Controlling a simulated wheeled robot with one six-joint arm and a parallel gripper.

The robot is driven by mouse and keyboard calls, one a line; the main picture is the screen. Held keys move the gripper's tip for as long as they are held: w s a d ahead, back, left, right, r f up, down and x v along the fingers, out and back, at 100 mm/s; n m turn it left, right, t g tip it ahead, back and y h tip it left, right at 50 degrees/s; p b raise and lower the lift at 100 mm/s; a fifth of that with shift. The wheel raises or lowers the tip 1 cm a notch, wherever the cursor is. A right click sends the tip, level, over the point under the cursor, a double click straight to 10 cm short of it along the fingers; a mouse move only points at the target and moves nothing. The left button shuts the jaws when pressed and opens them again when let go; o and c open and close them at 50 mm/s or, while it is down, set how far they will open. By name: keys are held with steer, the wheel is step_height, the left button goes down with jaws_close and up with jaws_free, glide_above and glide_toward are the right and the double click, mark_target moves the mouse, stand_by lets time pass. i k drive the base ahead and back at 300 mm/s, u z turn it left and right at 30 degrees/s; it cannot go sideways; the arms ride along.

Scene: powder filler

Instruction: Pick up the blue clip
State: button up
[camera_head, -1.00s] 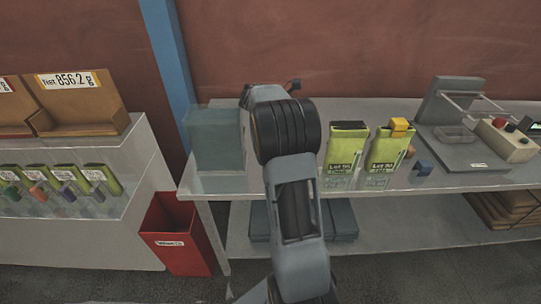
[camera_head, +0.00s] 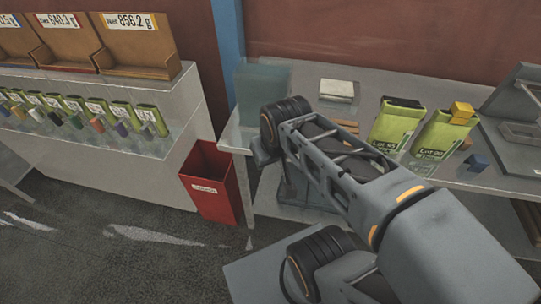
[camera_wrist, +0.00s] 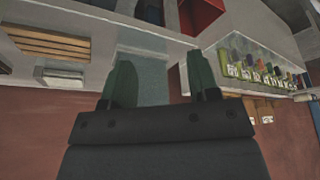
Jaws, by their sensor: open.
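A small blue clip (camera_head: 477,162) lies on the table in the head view, in front of the right green pouch (camera_head: 442,135). An orange-yellow clip (camera_head: 462,112) sits on top of that pouch. Another blue clip (camera_head: 121,129) shows in the row of clips and green pouches on the left shelf. My gripper (camera_wrist: 158,82) is open and empty in the wrist view, its two dark green fingers apart above the table area. I cannot make out the table's blue clip in that view. In the head view my gripper is not visible; my arm crosses the middle.
A left green pouch (camera_head: 398,125) stands beside the right one. A pale box (camera_head: 337,90) and a translucent bin (camera_head: 262,88) stand at the table's left. A red waste bin (camera_head: 212,185) is between shelf and table. A grey machine (camera_head: 518,100) stands far right.

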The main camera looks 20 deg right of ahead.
mark_target(478, 163)
steer(key=z, duration=2.75)
